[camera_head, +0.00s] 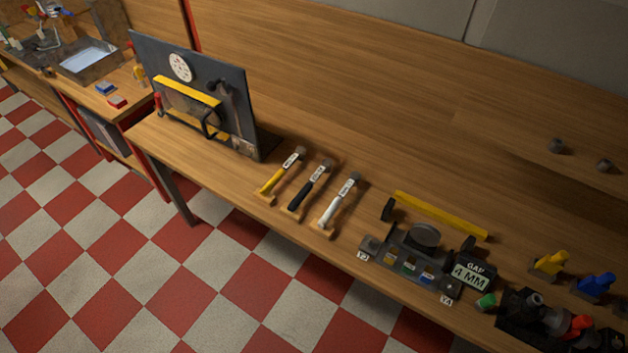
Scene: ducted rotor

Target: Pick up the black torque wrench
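The black torque wrench (308,187) lies on the wooden workbench (370,180) near its front edge. It has a dark handle toward the front and a pale label near its head, too small to read. It is the middle one of three similar wrenches in a row, apart from its neighbours. The yellow wrench (277,174) is on its left and the white wrench (336,203) on its right. Small wooden supports show at their front ends. My gripper is not in view.
A dark upright panel (238,80) stands left of the wrenches. A fixture with a yellow bar (440,216) and a "GAP 4 MM" sign (470,276) stand to the right. Dark clutter (520,307) fills the lower right. The bench behind the wrenches and the checkered floor (150,270) in front are clear.

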